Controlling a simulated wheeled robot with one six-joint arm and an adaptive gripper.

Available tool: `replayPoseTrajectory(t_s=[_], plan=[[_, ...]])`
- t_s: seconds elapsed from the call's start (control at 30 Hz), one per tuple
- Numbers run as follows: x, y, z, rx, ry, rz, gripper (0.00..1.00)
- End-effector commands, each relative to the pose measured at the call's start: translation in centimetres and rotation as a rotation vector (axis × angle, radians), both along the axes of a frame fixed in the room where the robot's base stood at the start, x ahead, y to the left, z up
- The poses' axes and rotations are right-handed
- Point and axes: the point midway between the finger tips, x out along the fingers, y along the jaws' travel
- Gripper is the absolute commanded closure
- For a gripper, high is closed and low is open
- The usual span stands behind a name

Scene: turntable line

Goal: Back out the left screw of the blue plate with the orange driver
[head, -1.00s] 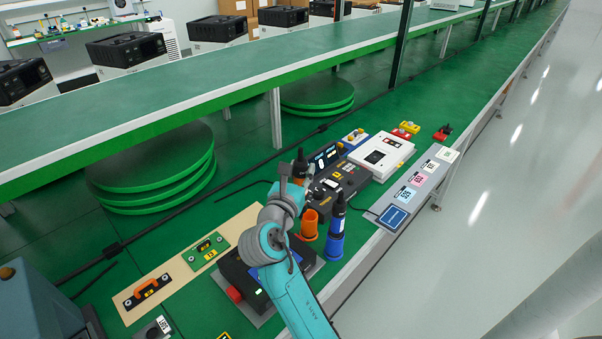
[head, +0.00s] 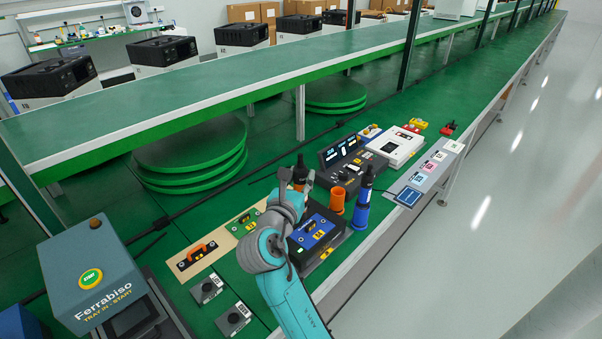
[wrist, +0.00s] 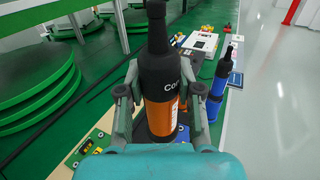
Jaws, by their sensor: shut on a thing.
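My gripper (wrist: 160,95) is shut on the orange driver (wrist: 162,115), which has a black top and an orange band and stands roughly upright between the fingers. In the head view the driver (head: 299,172) shows small above my wrist. The blue plate (head: 316,228) lies on a dark box just right of my arm, partly covered by it. In the wrist view the driver hides most of the plate, and the driver's tip is out of sight.
An empty orange holder (head: 337,199) stands behind the plate. Beside it a blue driver (head: 367,181) stands in a blue holder (head: 357,216). A wooden board (head: 205,258) with small plates lies left of my arm. A Ferrabiso start box (head: 95,275) is at the far left.

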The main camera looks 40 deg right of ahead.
Motion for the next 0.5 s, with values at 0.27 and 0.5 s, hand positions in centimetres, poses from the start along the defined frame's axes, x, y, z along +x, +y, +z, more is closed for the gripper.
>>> replayPoseTrajectory(t_s=[0.27,0.5], plan=[[0.0,0.0,-2.3,0.0,0.001,0.0,1.0],[0.0,0.0,-3.8,-0.002,0.0,0.0,1.0]])
